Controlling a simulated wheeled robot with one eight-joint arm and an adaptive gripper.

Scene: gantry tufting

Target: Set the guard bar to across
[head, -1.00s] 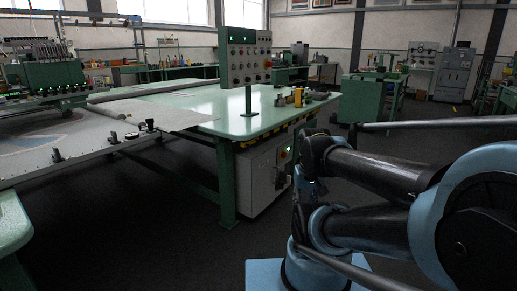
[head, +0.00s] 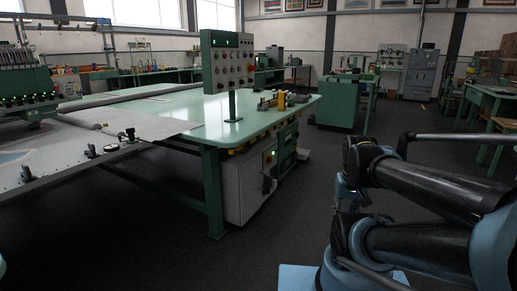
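I cannot pick out the guard bar with certainty in the head view. The tufting machine's long green table (head: 240,135) runs from the left to the middle, with yellow-and-black marks under its near edge. A control panel (head: 228,62) with several buttons and knobs stands on a post on this table. A pale cabinet (head: 248,188) with a green light and a red knob sits beneath it. My folded arm fills the right side; my gripper's fingers cannot be made out.
Grey cloth (head: 150,124) and a frame edge with clamps lie at the left. A green bench (head: 345,98) stands beyond, and another green table (head: 490,102) is at the far right. Dark floor (head: 300,225) is open between the machine and my arm.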

